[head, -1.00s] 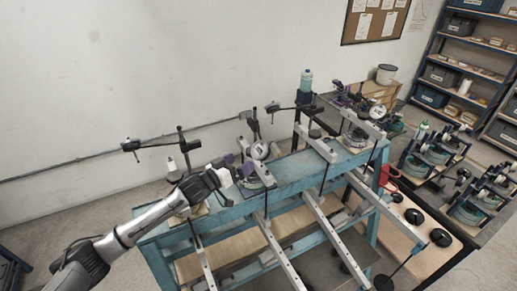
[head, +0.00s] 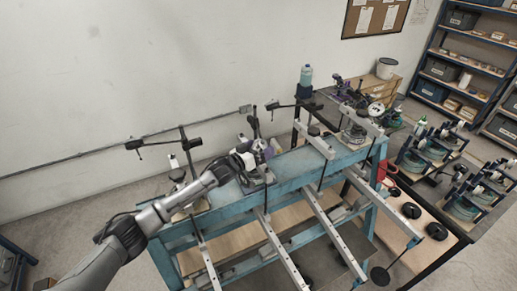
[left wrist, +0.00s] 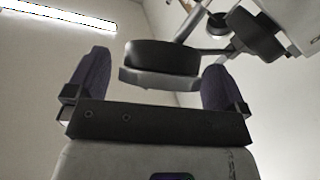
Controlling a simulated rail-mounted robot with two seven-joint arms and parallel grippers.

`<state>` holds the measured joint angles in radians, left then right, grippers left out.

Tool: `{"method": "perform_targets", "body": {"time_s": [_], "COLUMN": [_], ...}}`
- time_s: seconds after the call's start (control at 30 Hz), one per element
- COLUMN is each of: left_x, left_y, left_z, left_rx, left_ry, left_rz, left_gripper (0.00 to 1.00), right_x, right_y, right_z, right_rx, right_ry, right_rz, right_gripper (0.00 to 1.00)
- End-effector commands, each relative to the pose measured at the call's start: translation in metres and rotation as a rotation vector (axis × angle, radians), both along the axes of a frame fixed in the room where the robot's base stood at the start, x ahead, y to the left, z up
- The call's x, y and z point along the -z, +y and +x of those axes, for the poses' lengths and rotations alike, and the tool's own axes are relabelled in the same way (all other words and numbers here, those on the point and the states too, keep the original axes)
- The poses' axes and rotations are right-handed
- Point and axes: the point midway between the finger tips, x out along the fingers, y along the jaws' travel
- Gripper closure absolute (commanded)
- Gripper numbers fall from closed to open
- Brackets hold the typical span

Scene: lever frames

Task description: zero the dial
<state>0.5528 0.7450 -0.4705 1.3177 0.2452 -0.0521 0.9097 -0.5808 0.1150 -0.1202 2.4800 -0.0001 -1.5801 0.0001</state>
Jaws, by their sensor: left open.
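The dial gauge (head: 261,144) stands on the blue lever frame, mostly hidden behind my left gripper (head: 256,154) in the head view. Its pale face shows only in part, so I cannot read the needle. In the left wrist view a dark round body with a grey rim, which looks like the dial (left wrist: 160,60), lies between the two purple fingers of my left gripper (left wrist: 154,62). The fingers are spread, with a visible gap on each side. My right gripper is not in view.
Clamp stands (head: 185,150) rise behind the blue bench frame (head: 290,180). Long metal levers (head: 325,235) slope out over its front. A second gauge station (head: 357,134) is to the right. A dark table (head: 432,190) carries several more fixtures.

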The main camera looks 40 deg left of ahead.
Motion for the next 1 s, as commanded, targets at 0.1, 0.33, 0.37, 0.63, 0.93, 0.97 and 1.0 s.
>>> {"method": "perform_targets", "body": {"time_s": [0.1,0.33,0.37,0.63,0.93,0.97,1.0], "left_x": [0.0001,0.0001,0.0000,0.0000,0.0005,0.0003,0.0002], "left_y": [0.0000,0.0001,0.0001,0.0001,0.0016,0.0017,0.0016], "left_z": [0.0000,-0.0001,-0.0001,-0.0002,0.0006,0.0007,0.0007], "left_rx": [0.000,0.000,0.000,0.000,0.055,0.070,0.090], "left_ry": [0.000,0.000,0.000,0.000,-0.025,-0.031,-0.040], "left_rz": [0.000,0.000,0.000,0.000,0.057,0.073,0.092], "left_gripper": [0.00,0.16,0.19,0.44,0.50,0.50,0.50], "right_x": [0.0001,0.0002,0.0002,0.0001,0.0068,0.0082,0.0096], "right_y": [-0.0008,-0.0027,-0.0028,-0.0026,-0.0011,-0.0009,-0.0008], "right_z": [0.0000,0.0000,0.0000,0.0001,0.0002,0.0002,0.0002], "right_rx": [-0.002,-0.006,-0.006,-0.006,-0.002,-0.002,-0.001], "right_ry": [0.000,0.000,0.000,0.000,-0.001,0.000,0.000], "right_rz": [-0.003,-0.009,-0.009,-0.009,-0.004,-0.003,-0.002], "right_gripper": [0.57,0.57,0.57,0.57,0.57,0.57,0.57]}}
